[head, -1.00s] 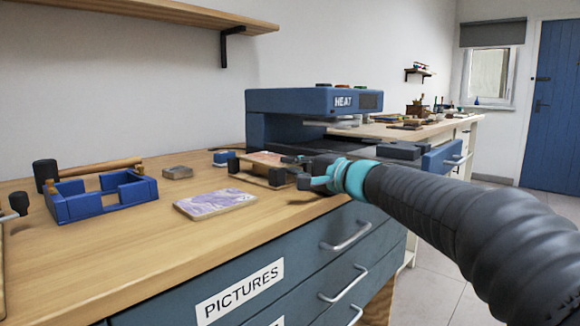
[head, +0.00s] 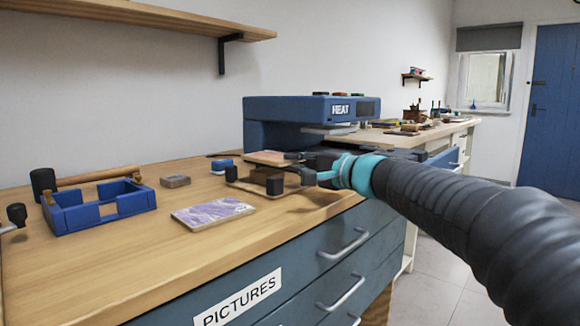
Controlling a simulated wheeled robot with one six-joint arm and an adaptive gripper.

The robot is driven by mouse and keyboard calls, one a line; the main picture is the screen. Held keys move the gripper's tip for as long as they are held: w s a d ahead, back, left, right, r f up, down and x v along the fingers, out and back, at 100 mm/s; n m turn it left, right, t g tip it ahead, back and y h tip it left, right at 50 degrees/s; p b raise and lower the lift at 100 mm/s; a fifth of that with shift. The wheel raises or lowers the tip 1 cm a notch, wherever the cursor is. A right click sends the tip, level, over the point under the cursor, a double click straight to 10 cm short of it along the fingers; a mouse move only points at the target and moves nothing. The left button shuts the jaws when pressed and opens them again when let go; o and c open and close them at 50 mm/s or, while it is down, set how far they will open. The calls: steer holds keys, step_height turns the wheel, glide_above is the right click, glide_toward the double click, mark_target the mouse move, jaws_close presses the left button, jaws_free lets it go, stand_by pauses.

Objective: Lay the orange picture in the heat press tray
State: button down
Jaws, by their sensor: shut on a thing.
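My gripper (head: 292,166) is in front of the blue heat press (head: 315,108), low over the bench. It is shut on a thin flat tile with a pinkish-orange top, seemingly the orange picture (head: 266,157). The picture sticks out left of the fingers, roughly level, above a low brown stand (head: 252,187) with dark end posts. I cannot tell whether picture and stand touch. Part of a dark, flat surface, perhaps the press tray (head: 402,154), shows right of the press behind my arm; most of it is hidden.
A purple-patterned picture (head: 213,213) lies on the bench (head: 120,265) left of the stand. A blue open frame (head: 97,210), a mallet (head: 43,183) and a small grey-brown block (head: 175,181) are further left. A wooden shelf (head: 140,14) hangs above. The front-left bench is clear.

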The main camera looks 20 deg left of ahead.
steer(key=s+d+r, duration=0.2)
steer(key=d, duration=0.3)
steer(key=s+d+r+b, duration=0.1)
steer(key=s+d+r, duration=0.1)
steer(key=d, duration=0.4)
steer(key=shift+s+d+r, duration=0.2)
steer(key=shift+s, duration=0.15)
steer(key=shift+r, duration=0.15)
